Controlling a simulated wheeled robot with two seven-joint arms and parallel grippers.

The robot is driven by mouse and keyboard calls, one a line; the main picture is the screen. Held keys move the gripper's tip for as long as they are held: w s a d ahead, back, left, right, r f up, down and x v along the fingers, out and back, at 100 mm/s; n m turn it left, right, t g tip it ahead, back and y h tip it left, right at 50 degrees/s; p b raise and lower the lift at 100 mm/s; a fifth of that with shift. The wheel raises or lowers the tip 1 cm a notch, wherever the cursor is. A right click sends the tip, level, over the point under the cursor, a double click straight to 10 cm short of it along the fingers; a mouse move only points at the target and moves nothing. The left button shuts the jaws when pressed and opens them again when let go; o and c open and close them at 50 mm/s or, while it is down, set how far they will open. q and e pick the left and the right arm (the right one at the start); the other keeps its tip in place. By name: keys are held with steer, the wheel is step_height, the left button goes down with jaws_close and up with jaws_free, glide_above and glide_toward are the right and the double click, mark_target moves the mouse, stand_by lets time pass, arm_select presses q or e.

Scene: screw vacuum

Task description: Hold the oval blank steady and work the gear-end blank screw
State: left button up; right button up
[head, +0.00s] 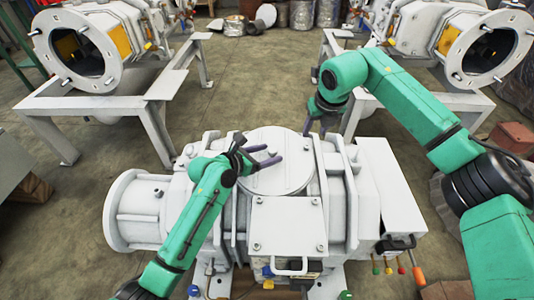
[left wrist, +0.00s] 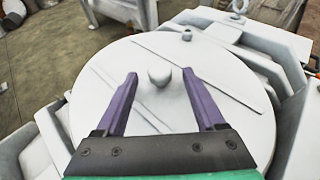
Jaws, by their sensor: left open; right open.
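A white vacuum machine (head: 340,205) fills the middle of the head view. A round-looking white blank (head: 285,180) lies flat on its top; I take it as the oval blank. In the left wrist view this blank (left wrist: 230,140) has a small rounded knob (left wrist: 159,75). My left gripper (head: 264,157) is open above it; its purple fingers (left wrist: 157,85) straddle the knob's line with a gap on both sides. I cannot tell whether they touch the blank. My right gripper (head: 317,126) is open near the machine's far edge, right of the blank. I cannot identify the gear-end screw.
A rectangular white plate (head: 288,222) with corner screws sits in front of the blank. Coloured handles (head: 400,265) stick out at the lower right. Two similar machines on white stands (head: 150,100) stand behind, with open floor (head: 255,85) between them.

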arm_select(q)
jaws_close()
stand_by(1.4)
